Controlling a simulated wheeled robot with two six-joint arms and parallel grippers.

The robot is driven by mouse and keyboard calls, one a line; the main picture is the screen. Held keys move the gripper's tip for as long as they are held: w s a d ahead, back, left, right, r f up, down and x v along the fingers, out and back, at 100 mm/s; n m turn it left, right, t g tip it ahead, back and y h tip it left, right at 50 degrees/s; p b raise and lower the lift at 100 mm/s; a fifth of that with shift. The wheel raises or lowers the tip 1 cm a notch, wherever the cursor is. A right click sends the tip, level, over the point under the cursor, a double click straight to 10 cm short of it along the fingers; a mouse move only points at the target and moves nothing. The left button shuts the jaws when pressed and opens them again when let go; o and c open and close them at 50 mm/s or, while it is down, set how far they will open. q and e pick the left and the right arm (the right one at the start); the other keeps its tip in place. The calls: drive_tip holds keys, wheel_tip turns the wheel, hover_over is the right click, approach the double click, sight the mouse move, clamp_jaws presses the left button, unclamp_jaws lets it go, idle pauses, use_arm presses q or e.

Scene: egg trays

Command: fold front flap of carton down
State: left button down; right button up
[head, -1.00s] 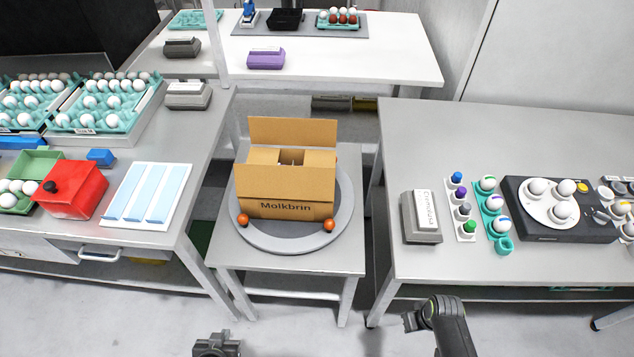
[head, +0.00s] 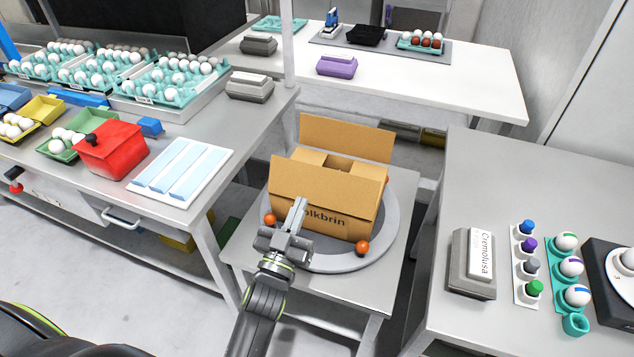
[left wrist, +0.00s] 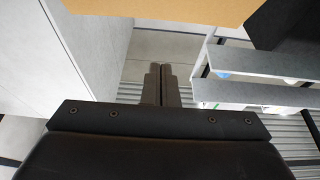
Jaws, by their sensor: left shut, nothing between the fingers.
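The brown carton (head: 345,223) stands on a round grey turntable (head: 385,240) on the small middle table. Its back flap (head: 345,138) stands up. Its front flap (head: 330,190) is a slanted panel on the near side, above the printed lettering; it is not folded over the opening. My left gripper (head: 300,203) is shut and empty, in front of the carton's near left part, covering some lettering; I cannot tell whether it touches. In the left wrist view its fingers (left wrist: 162,85) are together, with brown cardboard at the top. My right gripper is out of view.
Orange balls (head: 362,247) sit on the turntable's near rim. A side table at left holds a red box (head: 112,150) and egg trays. The right table holds a grey box (head: 472,263) and egg cups. Floor gaps separate the tables.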

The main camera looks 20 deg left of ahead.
use_arm(q)
drive_tip(key=b+x, duration=0.1)
drive_tip(key=x, duration=0.4)
drive_tip(key=b, duration=0.5)
hover_over(315, 198)
drive_tip(key=shift+s+f, duration=0.15)
drive_tip(key=shift+f, duration=0.7)
